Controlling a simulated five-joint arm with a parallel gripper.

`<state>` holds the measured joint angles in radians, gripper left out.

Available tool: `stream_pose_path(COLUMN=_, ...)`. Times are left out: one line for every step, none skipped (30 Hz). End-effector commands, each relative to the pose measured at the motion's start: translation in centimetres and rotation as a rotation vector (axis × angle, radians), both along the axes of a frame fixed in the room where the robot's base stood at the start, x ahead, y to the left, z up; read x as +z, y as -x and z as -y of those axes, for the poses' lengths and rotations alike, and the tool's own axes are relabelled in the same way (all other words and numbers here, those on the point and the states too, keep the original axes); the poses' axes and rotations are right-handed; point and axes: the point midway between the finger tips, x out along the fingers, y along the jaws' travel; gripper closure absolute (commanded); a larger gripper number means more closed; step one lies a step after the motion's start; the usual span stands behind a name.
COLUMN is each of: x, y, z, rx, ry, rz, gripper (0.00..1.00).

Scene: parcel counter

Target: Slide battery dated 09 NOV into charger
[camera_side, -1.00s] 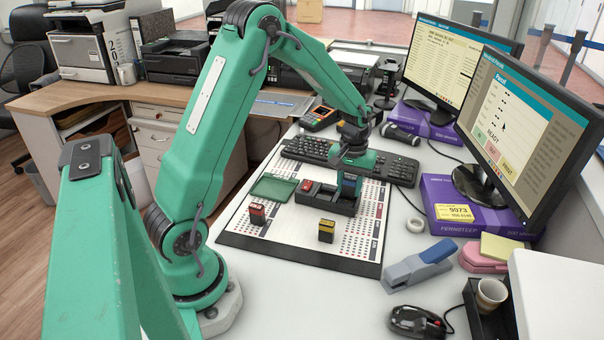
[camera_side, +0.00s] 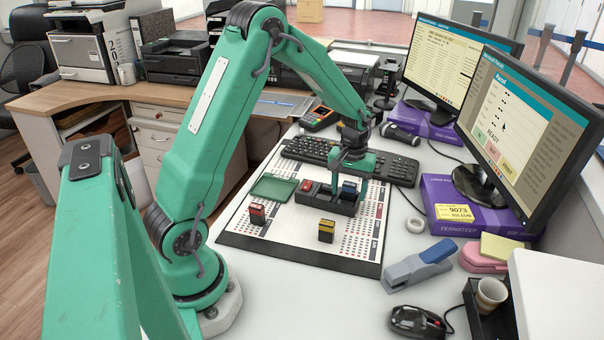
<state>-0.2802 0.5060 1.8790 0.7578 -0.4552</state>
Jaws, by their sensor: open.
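The charger (camera_side: 325,203) is a long black block on the printed board. A red-topped battery (camera_side: 305,186) stands in its left part, and a blue-topped battery (camera_side: 348,191) is in its right part, sitting low. My gripper (camera_side: 351,186) is open, its fingers around or just above the blue battery; I cannot tell whether they touch it. The dates on the batteries are too small to read.
The board (camera_side: 290,248) also bears a green tray (camera_side: 273,188) left of the charger. A keyboard (camera_side: 308,149) lies behind. The board's front part is mostly free.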

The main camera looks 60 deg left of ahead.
Motion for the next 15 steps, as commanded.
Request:
stream_pose_path(x=0.2, y=0.0, z=0.0, rx=0.0, ry=0.0, rz=0.001, gripper=0.42)
stream_pose_path(x=0.3, y=0.0, z=0.0, rx=0.0, ry=0.0, rz=0.001, gripper=0.42)
stream_pose_path(x=0.6, y=-0.1, z=0.0, rx=0.0, ry=-0.001, rz=0.002, gripper=0.42)
stream_pose_path(x=0.8, y=-0.1, z=0.0, rx=0.0, ry=-0.001, rz=0.003, gripper=0.42)
stream_pose_path(x=1.0, y=-0.1, z=0.0, rx=0.0, ry=-0.001, rz=0.004, gripper=0.42)
stream_pose_path(x=1.4, y=-0.1, z=0.0, rx=0.0, ry=-0.001, rz=0.004, gripper=0.42)
stream_pose_path(x=1.7, y=-0.1, z=0.0, rx=0.0, ry=-0.001, rz=0.004, gripper=0.42)
stream_pose_path(x=2.1, y=-0.1, z=0.0, rx=0.0, ry=-0.001, rz=0.004, gripper=0.42)
stream_pose_path(x=2.6, y=-0.1, z=0.0, rx=0.0, ry=-0.002, rz=0.005, gripper=0.42)
stream_pose_path(x=3.0, y=-0.1, z=0.0, rx=0.0, ry=-0.002, rz=0.005, gripper=0.42)
stream_pose_path(x=3.4, y=-0.1, z=0.0, rx=0.0, ry=-0.002, rz=0.005, gripper=0.42)
stream_pose_path(x=3.9, y=-0.1, z=0.0, rx=0.0, ry=-0.001, rz=0.006, gripper=0.42)
stream_pose_path(x=4.3, y=-0.1, z=0.0, rx=0.0, ry=-0.002, rz=0.005, gripper=0.42)
stream_pose_path(x=4.7, y=-0.1, z=0.0, rx=0.0, ry=-0.002, rz=0.005, gripper=0.42)
stream_pose_path(x=5.2, y=-0.1, z=0.0, rx=0.0, ry=-0.002, rz=0.005, gripper=0.42)
